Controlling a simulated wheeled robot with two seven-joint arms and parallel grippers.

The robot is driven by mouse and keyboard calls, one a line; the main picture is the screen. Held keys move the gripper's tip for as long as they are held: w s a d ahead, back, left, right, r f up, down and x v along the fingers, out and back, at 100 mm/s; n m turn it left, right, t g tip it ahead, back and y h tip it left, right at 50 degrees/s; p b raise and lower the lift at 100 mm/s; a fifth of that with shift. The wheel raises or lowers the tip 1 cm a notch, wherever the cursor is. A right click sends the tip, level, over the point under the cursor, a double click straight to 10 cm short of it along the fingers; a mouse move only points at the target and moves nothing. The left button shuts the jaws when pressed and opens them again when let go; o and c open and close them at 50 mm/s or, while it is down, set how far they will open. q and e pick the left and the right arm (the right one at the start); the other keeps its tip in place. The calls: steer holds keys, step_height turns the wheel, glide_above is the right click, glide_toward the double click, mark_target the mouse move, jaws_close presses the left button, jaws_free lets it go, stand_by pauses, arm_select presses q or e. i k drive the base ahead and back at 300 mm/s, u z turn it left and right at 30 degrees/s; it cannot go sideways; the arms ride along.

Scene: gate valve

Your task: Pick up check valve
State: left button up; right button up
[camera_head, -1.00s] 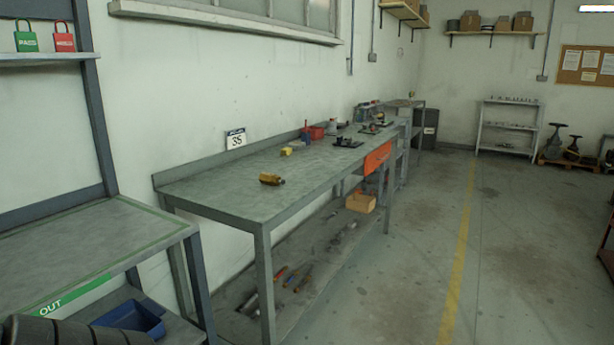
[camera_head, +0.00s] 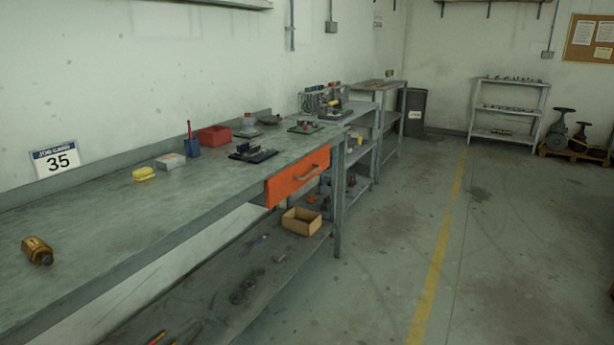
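A small brass-coloured fitting (camera_head: 37,250), which looks like the check valve, lies on its side on the grey workbench (camera_head: 110,225) at the left of the head view. Its dark end points toward the bench's front edge. Nothing touches it. Neither of my grippers shows in this view.
A yellow block (camera_head: 144,174), grey box (camera_head: 170,161), blue cup (camera_head: 192,146) and red bin (camera_head: 215,136) stand farther along the bench. An orange drawer (camera_head: 297,177) is under the top, above a cardboard box (camera_head: 301,221). The floor (camera_head: 400,240) to the right is clear.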

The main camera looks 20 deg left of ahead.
mark_target(33, 248)
steer(key=u, duration=1.2)
steer(key=i, duration=1.25)
steer(key=u, duration=1.45)
steer(key=k, duration=0.4)
steer(key=z, duration=0.1)
